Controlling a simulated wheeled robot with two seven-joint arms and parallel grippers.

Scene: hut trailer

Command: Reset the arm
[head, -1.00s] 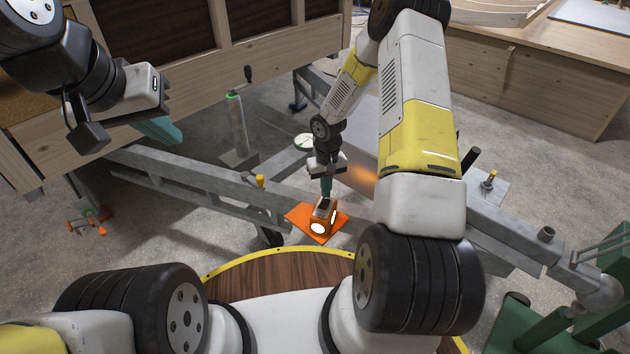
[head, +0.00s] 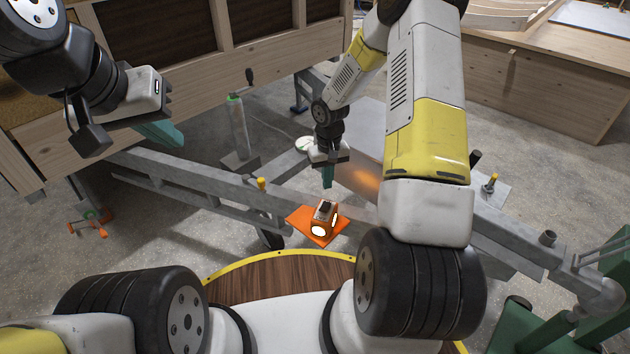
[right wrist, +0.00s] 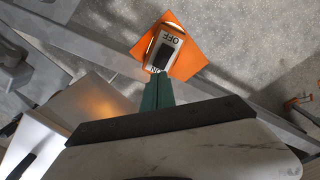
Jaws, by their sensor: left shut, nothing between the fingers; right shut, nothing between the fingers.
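My right gripper (head: 327,183) is shut and empty. The box sits on an orange plate (head: 303,228) on the trailer frame. My left gripper (head: 168,136) is shut and empty at the upper left, in front of the wooden hut wall.
The grey metal trailer frame (head: 190,180) runs across the middle. A jack post with a crank (head: 237,125) stands behind it. A metal box (head: 367,160) stands beside my right gripper. A wooden bench (head: 545,75) is at the back right.

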